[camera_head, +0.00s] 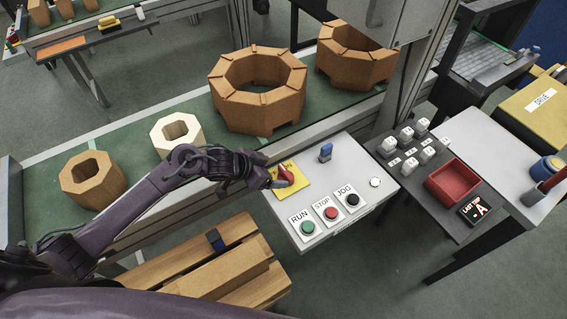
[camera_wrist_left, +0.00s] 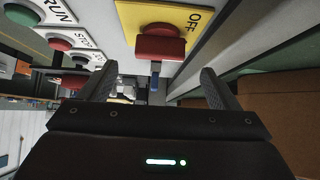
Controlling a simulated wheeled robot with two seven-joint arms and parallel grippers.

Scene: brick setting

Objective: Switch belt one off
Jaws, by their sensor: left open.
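The control panel (camera_head: 330,210) carries a yellow plate (camera_head: 294,190) with a red switch handle (camera_head: 285,175). In the left wrist view the plate (camera_wrist_left: 190,14) reads OFF and the red handle (camera_wrist_left: 160,46) stands ahead of my fingers, roughly centred between them. My left gripper (camera_head: 268,182) is just left of the handle; its fingers (camera_wrist_left: 157,82) are open and empty. Labelled RUN, STOP and JOG are a green button (camera_head: 307,227), a red button (camera_head: 331,213) and a black button (camera_head: 353,200). The belt (camera_head: 130,150) runs behind the panel. My right gripper is not in view.
A blue selector (camera_head: 325,152) and a white round button (camera_head: 375,183) are on the same panel. Octagonal brown pieces, such as the large ring (camera_head: 258,108), and a pale ring (camera_head: 178,136) sit on the belt. A red tray (camera_head: 453,182) is at right; a wooden pallet (camera_head: 215,270) lies below.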

